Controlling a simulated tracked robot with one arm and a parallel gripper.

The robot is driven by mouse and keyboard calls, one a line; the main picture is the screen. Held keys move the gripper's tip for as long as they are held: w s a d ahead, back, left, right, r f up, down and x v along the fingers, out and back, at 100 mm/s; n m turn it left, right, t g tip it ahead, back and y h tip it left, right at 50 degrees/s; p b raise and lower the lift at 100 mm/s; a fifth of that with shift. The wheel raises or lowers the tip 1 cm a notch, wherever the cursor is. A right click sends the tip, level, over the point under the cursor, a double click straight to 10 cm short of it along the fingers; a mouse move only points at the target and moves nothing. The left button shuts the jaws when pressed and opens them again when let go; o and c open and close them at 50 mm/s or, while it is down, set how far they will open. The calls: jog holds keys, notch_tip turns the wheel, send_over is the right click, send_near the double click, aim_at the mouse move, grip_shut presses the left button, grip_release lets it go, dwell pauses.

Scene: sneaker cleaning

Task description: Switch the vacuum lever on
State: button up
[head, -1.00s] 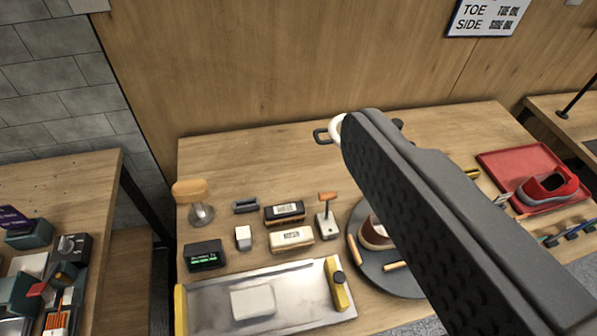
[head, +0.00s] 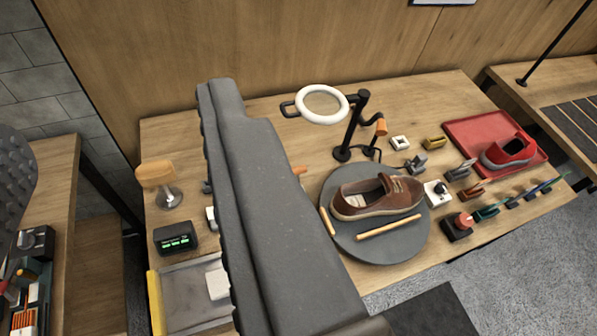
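An orange lever tip (head: 300,170) shows just right of my near finger; its white base is hidden behind that finger. No label marks it as the vacuum lever, so I cannot tell for sure. My gripper (head: 112,110) is open and empty: one dark finger runs up the middle of the view, the other shows at the left edge. It appears above the table, apart from the things on it. A white box with a black knob (head: 437,193) stands right of the turntable.
A brown shoe (head: 375,197) sits on a round dark turntable (head: 400,247). A white ring lamp (head: 322,104) rises behind it. A red tray (head: 465,128) holds a red shoe (head: 509,152). A metal tray (head: 185,290), a black display (head: 175,238) and an orange-topped brush (head: 156,173) are at left.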

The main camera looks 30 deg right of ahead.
jog(key=shift+g+h, duration=0.6)
jog(key=shift+h, duration=0.2)
jog(key=w+f, duration=0.1)
jog(key=f, duration=0.1)
jog(key=w+d+f+b, duration=0.1)
jog(key=w+f, duration=0.1)
jog(key=shift+w+d+f, duration=0.15)
jog(key=shift+w+f, duration=0.05)
grip_shut()
jog(key=w+d+f+n+g+h+b, duration=0.1)
jog(key=w+d+f+g+h+b, duration=0.15)
jog(key=w+f, duration=0.55)
jog(key=w+d+f+n+g+h+b, duration=0.1)
jog(key=w+d+f+g+h+b, duration=0.2)
jog(key=f, duration=0.8)
jog(key=w+d+f+n+g+h+b, duration=0.1)
jog(key=w+d+f+h, duration=0.25)
jog(key=w+f, duration=0.45)
jog(key=w+f+n+h+b, duration=0.2)
jog(key=w+f, duration=0.1)
jog(key=f, duration=0.8)
jog(key=w+a+f+n+h+b, duration=0.1)
jog(key=w+f+n+b, duration=0.2)
jog(key=f, duration=0.8)
jog(key=shift+w+a+f+t+h, duration=0.25)
jog(key=shift+w+f+t+h, duration=0.1)
jog(key=shift+w+t+h, duration=0.1)
